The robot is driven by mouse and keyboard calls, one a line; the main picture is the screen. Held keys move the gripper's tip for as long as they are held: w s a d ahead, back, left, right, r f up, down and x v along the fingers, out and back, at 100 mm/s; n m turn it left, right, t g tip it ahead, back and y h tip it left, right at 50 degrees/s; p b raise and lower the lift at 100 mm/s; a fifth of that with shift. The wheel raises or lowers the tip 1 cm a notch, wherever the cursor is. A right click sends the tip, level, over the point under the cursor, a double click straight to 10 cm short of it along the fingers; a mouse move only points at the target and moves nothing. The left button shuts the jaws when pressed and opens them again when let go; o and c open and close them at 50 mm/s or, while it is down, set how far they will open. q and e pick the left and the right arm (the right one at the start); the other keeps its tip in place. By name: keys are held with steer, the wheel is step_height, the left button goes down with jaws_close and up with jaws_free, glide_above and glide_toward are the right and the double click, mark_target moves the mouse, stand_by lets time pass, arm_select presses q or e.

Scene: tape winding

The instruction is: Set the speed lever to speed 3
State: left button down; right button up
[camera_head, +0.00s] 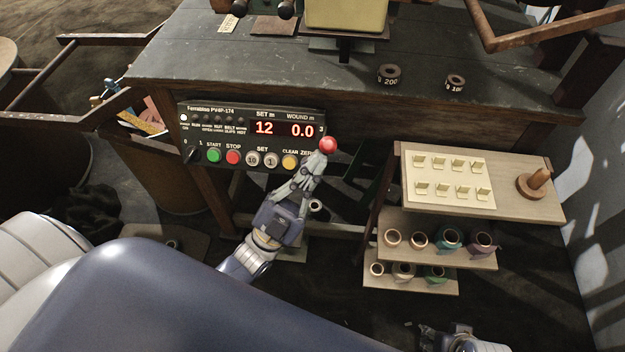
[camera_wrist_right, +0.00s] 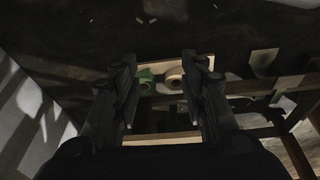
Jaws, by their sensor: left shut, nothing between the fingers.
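The speed lever's red ball knob (camera_head: 328,145) stands at the right end of the black control panel (camera_head: 250,128). A small figure 3 shows on the panel's edge just above the knob; the lever's shaft and its exact setting are hidden. My left gripper (camera_head: 318,162) is shut and empty, its fingertips right below and beside the knob. I cannot tell whether they touch it. The panel display reads 12 and 0.0. My right gripper (camera_wrist_right: 160,75) is open and empty in the right wrist view, and shows at the bottom edge of the head view (camera_head: 462,338).
Colored buttons (camera_head: 233,157) line the panel's lower edge, close to my left arm. The dark workbench (camera_head: 350,75) is behind, with two dark rings marked 200 and 100. At the right stands a tiered rack (camera_head: 540,205) with tape rolls and a wooden spindle.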

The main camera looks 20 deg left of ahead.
arm_select(q)
steer(key=n+y+p, duration=0.1)
steer(key=r+n+y+p, duration=0.1)
steer(key=p, duration=0.1)
steer(key=shift+w+a+r+y, duration=0.1)
steer(key=shift+w+r+y, duration=0.05)
steer(key=shift+w+y, duration=0.2)
arm_select(e)
steer(key=s+f, duration=0.3)
steer(key=f, duration=0.9)
steer(key=shift+g, duration=0.4)
steer(key=shift+s+d+f, duration=0.1)
steer(key=shift+f, duration=0.05)
